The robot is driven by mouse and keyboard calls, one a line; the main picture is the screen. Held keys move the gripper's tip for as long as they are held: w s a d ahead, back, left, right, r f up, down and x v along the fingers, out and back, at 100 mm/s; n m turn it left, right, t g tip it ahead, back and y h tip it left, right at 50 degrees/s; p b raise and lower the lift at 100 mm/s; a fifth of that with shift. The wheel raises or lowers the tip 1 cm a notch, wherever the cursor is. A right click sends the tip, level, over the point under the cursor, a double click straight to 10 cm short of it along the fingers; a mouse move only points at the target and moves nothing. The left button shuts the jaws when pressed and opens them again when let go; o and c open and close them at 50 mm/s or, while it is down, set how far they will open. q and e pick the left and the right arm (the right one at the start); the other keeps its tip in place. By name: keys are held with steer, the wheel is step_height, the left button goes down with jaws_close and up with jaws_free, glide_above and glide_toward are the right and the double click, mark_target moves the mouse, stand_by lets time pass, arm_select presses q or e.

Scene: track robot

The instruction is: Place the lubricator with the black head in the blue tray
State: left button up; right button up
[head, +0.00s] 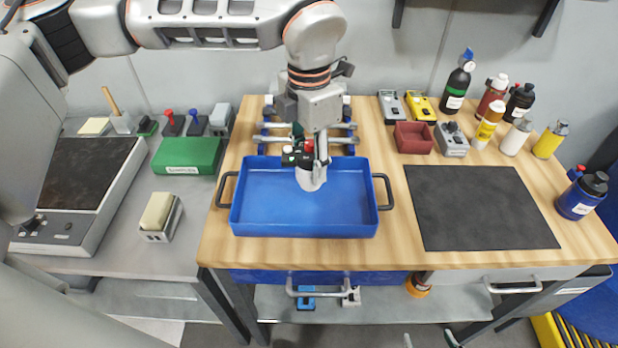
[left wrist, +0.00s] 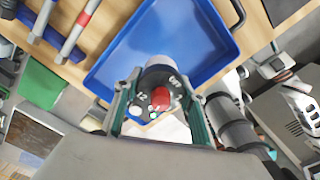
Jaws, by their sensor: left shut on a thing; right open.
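The lubricator, with a white body (head: 310,178) and a dark head, is held upright over the blue tray (head: 250,228). My left gripper (head: 305,157) is shut on it near its head. In the left wrist view the lubricator's dark head (left wrist: 150,97) with a red knob shows between the green-grey fingers. The tray lies empty on the wooden table, with a black handle at each side. I cannot tell whether the lubricator's bottom touches the tray floor. I cannot make out my right gripper.
A dark mat (head: 480,208) lies right of the tray. Several bottles (head: 490,122) and a red bin (head: 413,138) stand behind it. Metal tools (head: 345,126) lie behind the tray. A green box (head: 187,156) and a scale-like device (head: 85,190) stand on the left bench.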

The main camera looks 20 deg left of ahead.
mark_target(309, 142)
arm_select(q)
steer(key=shift+f, duration=2.6)
steer(key=shift+f, duration=0.1)
steer(key=shift+f, duration=0.1)
steer(key=o, duration=1.4)
steer(key=shift+c, duration=0.2)
steer(key=shift+r, duration=0.35)
step_height(309, 142, up, 10)
steer(key=shift+r, duration=0.85)
